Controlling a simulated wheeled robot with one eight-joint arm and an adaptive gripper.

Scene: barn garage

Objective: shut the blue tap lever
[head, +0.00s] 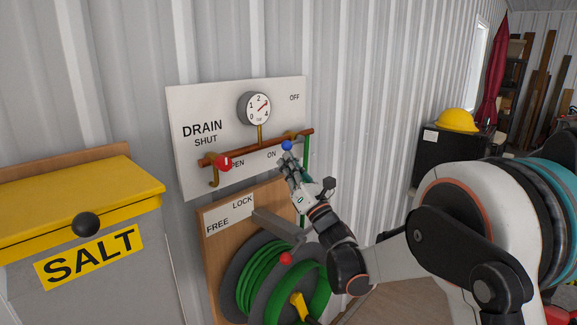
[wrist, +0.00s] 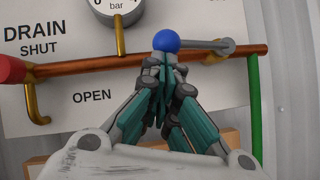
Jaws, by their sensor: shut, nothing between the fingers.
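The blue tap lever ends in a blue ball (head: 286,145), beside the ON label on the white panel in the head view. In the wrist view the blue ball (wrist: 166,40) is at the left end of a grey lever arm (wrist: 205,45), which lies nearly level just above the copper pipe. The OFF label (head: 294,98) is higher up the panel. My gripper (head: 286,160) is shut and empty, with its fingertips just below the ball. In the wrist view the closed fingertips (wrist: 165,62) overlap the pipe; whether they touch the ball I cannot tell.
A red drain knob (head: 224,162) is left on the same copper pipe (head: 210,160), below a pressure gauge (head: 258,107). A green hose reel (head: 262,275) with a grey lock lever (head: 285,228) is below. A yellow-lidded salt bin (head: 80,205) stands left.

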